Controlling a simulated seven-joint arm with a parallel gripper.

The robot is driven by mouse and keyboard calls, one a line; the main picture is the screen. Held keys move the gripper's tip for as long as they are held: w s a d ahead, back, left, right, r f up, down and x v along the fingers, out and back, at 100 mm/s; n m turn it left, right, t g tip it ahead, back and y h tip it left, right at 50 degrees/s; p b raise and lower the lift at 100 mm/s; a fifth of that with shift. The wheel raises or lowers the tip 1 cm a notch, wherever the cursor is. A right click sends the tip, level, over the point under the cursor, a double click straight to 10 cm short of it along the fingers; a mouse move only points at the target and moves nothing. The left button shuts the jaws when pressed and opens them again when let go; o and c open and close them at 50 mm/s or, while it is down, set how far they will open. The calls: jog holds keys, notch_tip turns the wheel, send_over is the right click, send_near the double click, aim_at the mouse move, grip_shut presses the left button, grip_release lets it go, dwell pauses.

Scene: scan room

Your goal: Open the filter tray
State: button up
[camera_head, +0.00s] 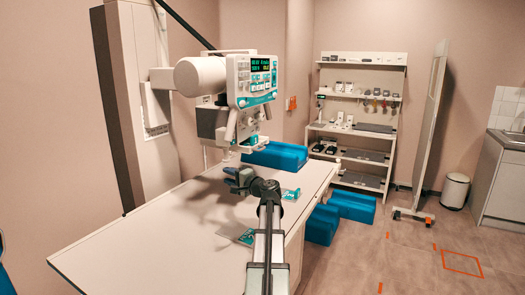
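The X-ray head (203,75) hangs from a wall column over the table, with a control panel (251,82) showing lit green digits on its front. Below the panel is a smaller grey-white housing with handles, the collimator (249,125). I cannot clearly make out the filter tray or whether it is open; it may be at this housing's underside. My gripper (234,178) is just below the housing and above the table, pointing left. It looks apart from the housing. My arm partly hides it, and its fingers are too small to tell open from shut.
The pale table (135,245) fills the lower left, its left part clear. Small teal-marked items (290,194) lie near my arm. A blue cushion (275,155) stands at the far end; blue blocks (352,204) sit on the floor. A shelf unit (399,140) stands behind.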

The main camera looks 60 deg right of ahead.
aim_at(263, 149)
jog(key=s+d+r+m+h, duration=0.2)
jog(key=s+d+r, duration=0.15)
jog(key=s, duration=0.65)
jog(key=s+d+r+m+h, duration=0.1)
jog(key=s+d+r+h, duration=0.1)
jog(key=s+d, duration=0.5)
jog(key=shift+t, duration=0.4)
jog(key=x, duration=0.3)
jog(key=a+x, duration=0.1)
jog(key=x, duration=0.3)
jog(key=r+x, duration=0.1)
jog(key=x, duration=0.2)
jog(key=shift+w, duration=0.55)
jog(key=shift+r, duration=0.1)
grip_shut()
